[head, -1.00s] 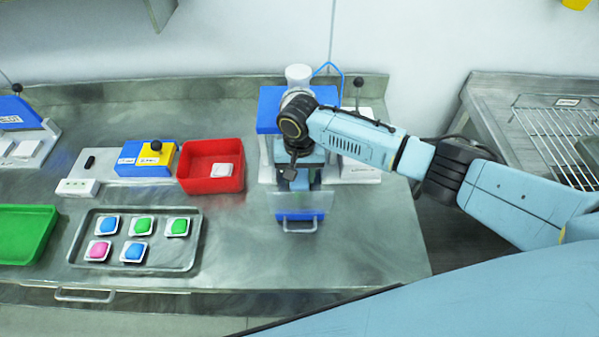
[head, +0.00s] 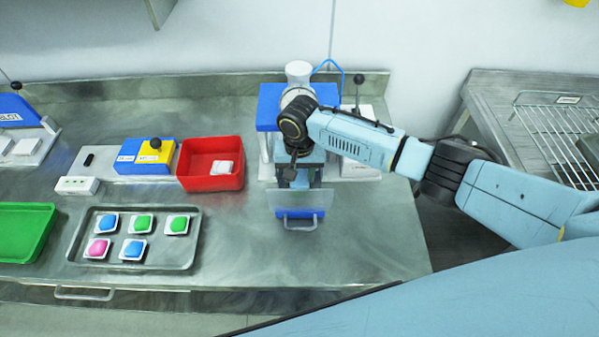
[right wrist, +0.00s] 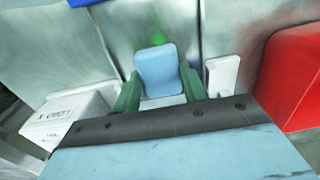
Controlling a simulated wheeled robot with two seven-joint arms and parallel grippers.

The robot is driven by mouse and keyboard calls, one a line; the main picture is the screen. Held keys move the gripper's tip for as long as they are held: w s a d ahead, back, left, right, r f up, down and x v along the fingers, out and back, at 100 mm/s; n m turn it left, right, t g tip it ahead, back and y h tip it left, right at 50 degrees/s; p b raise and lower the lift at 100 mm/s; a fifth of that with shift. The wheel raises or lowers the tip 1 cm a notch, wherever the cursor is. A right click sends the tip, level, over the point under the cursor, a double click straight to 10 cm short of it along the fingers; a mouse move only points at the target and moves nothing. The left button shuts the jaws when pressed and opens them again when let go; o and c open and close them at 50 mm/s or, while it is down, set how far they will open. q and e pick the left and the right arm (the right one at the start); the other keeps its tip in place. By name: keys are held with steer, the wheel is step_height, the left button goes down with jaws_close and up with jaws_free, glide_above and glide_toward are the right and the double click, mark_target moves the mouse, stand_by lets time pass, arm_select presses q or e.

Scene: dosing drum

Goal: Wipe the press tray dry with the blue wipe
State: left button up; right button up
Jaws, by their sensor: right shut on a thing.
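My right gripper (right wrist: 160,78) has its green fingers shut on the light blue wipe (right wrist: 159,66) in the right wrist view. In the head view the right gripper (head: 291,172) points down at the front of the blue and white press (head: 268,108); my own wrist covers much of the press, and the wipe cannot be made out there. A clear panel and a blue front with a metal handle (head: 298,226) show below the gripper. Grey metal lies beyond the wipe in the wrist view, with a blurred green spot; I cannot tell whether the wipe touches it. My left gripper is not in view.
A red bin (head: 211,183) with a white piece stands left of the press. A metal tray (head: 185,256) holds several coloured pods. A green tray (head: 25,232), a blue and yellow box (head: 146,157) and a wire rack (head: 565,130) stand farther out. The front right of the bench is clear.

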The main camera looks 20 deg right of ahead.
steer(key=shift+s+f+p, duration=0.15)
steer(key=shift+p, duration=0.25)
stand_by(0.8)
steer(key=shift+d, duration=0.15)
steer(key=shift+s+d+p, duration=0.1)
steer(key=shift+d+p, duration=0.25)
steer(key=shift+p, duration=0.2)
steer(key=shift+s+d+p, duration=0.15)
steer(key=shift+d+p, duration=0.3)
steer(key=shift+d, duration=0.15)
steer(key=shift+w+a+b, duration=0.2)
steer(key=shift+w+a, duration=0.05)
steer(key=shift+a, duration=0.75)
steer(key=shift+w+a+b, duration=0.15)
steer(key=shift+w+a, duration=0.1)
steer(key=shift+a, duration=0.75)
steer(key=shift+s+d+p, duration=0.15)
steer(key=shift+d+p, duration=0.45)
steer(key=shift+p, duration=0.1)
steer(key=shift+s+d+p, duration=0.15)
steer(key=shift+d+p, duration=0.35)
steer(key=shift+d, duration=0.15)
steer(key=shift+s+d+p, duration=0.15)
steer(key=shift+d+p, duration=0.35)
steer(key=shift+d, duration=0.15)
steer(key=shift+w+a+b, duration=0.25)
steer(key=shift+a+b, duration=0.05)
steer(key=shift+a, duration=0.7)
steer(key=shift+w+a+b, duration=0.25)
steer(key=shift+a, duration=0.75)
